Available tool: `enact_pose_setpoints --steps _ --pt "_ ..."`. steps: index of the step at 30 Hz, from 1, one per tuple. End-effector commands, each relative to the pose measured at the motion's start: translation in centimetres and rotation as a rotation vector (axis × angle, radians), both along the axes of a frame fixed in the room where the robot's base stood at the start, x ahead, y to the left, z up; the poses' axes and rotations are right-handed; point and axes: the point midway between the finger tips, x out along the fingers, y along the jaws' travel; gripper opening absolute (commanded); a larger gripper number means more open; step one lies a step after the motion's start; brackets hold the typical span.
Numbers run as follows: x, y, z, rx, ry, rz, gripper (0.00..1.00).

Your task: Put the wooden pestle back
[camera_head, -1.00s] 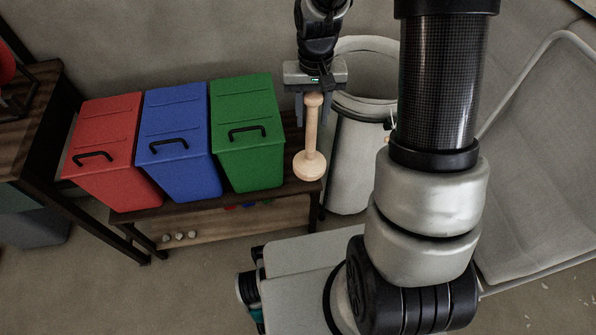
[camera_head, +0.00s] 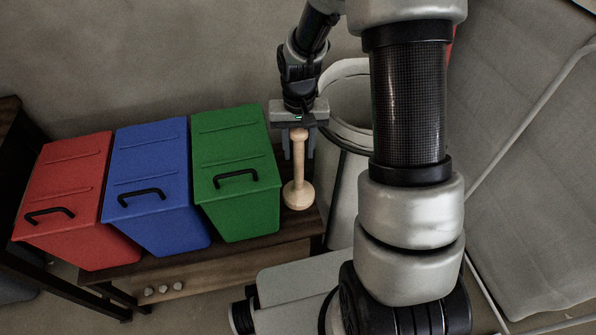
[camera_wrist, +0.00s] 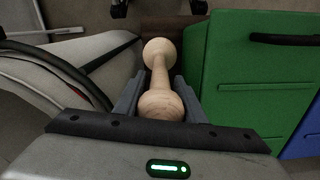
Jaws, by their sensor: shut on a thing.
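The wooden pestle (camera_head: 299,172) is pale, with a narrow shaft and a round knob at each end. My gripper (camera_head: 299,152) is shut on its upper part and holds it upright, wide end down. The pestle is over the right end of the dark wooden bench (camera_head: 262,250), just right of the green bin. I cannot tell whether its base touches the bench. In the wrist view the pestle (camera_wrist: 159,75) lies between my two fingers (camera_wrist: 158,95), its near knob close to the palm and its far end over the brown bench top.
A red bin (camera_head: 75,195), a blue bin (camera_head: 155,180) and a green bin (camera_head: 237,170) stand in a row on the bench. A tall pale round container (camera_head: 343,195) stands close to the right of the pestle. Small pale stones (camera_head: 163,289) lie on the lower shelf.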

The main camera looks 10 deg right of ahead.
Motion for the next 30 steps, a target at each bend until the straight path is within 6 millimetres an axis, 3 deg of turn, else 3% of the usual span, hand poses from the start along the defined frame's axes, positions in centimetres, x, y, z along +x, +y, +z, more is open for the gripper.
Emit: enact_pose_setpoints --steps 15,27,28,30 --pt "0.1 0.0 -5.3 0.0 -0.001 0.0 0.14" --pt "0.1 0.0 -5.7 -0.001 -0.004 0.0 0.14" --pt "0.1 0.0 -5.7 0.0 -0.002 0.0 0.4" --pt "0.1 0.0 -5.7 0.0 -0.002 0.0 0.52"
